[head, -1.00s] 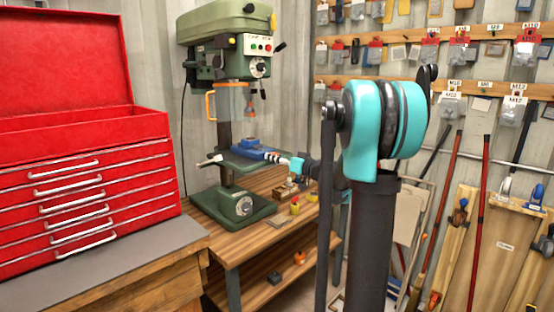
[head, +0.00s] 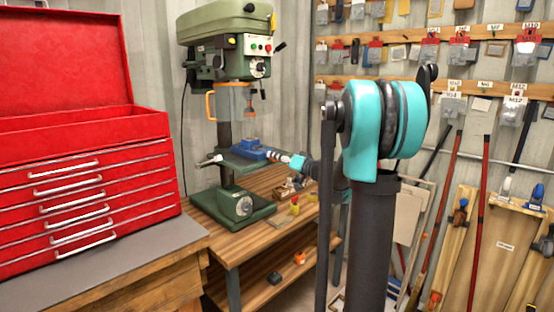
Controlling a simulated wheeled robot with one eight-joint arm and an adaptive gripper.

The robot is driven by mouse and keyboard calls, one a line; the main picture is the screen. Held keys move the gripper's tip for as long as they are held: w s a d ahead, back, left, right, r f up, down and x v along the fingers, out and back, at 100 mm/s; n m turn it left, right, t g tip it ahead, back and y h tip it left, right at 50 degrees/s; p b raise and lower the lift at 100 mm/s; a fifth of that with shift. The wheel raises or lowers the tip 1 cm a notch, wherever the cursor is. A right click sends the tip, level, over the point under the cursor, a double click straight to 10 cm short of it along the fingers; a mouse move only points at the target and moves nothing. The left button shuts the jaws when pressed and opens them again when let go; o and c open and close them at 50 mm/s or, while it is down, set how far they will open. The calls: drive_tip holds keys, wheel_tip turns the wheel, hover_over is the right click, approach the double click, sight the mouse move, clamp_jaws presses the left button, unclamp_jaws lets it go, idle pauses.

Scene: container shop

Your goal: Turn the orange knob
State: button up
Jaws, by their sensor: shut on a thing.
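A green drill press (head: 227,45) stands on the wooden bench. A blue vise (head: 247,147) lies on its table. My gripper (head: 270,155) is at the right end of the vise, reaching in from the right behind my own arm links. It is small in view and shut on what seems to be the knob at the vise's end. The jaws cover that knob, so its orange colour does not show. An orange handle (head: 211,107) stands by the clear guard of the drill press, well above and apart from my gripper.
A red tool chest (head: 85,190) stands on a grey-topped bench at left. Small yellow items and blocks (head: 290,187) lie on the wooden bench (head: 240,240) under my gripper. Hanging tools and long handles (head: 483,200) fill the right wall.

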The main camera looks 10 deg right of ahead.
drive_tip(key=m, duration=2.6)
drive_tip(key=shift+f+m, duration=0.1)
drive_tip(key=shift+m, duration=0.2)
idle(0.3)
drive_tip(key=o, duration=1.2)
drive_tip(key=shift+c, duration=0.2)
drive_tip(key=shift+s+d, duration=0.1)
